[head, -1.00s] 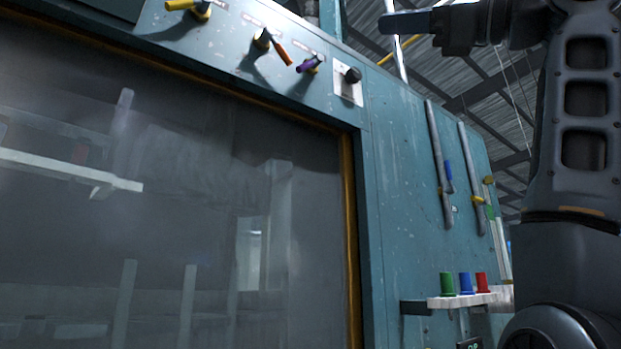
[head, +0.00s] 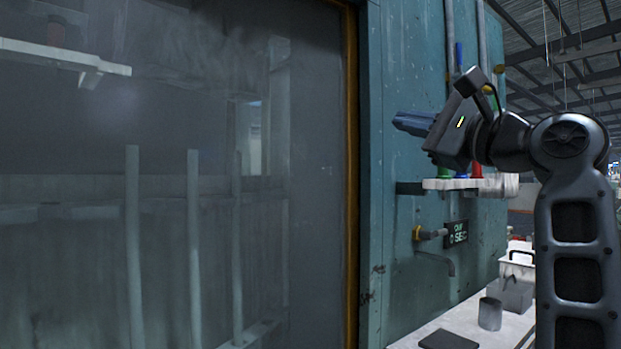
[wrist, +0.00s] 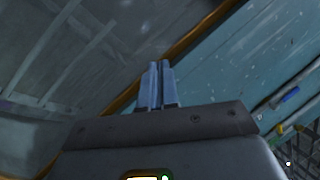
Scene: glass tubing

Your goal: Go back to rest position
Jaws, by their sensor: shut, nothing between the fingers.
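My gripper (head: 398,122) is at the right of the head view, in front of the teal cabinet side, pointing left. In the wrist view its two blue fingers (wrist: 158,66) stand close together with nothing between them. The gripper is apart from the shelf with the colored pieces, which sits below and behind it in the head view. My arm folds up from the lower right to hold it.
A large glass window (head: 180,130) with an orange-edged frame (head: 352,180) fills the left. A teal panel (head: 400,250) carries a small white shelf (head: 450,184), a tap (head: 430,234) and a "SEC" display (head: 456,234). A white bench (head: 475,320) holds a metal cup (head: 490,313).

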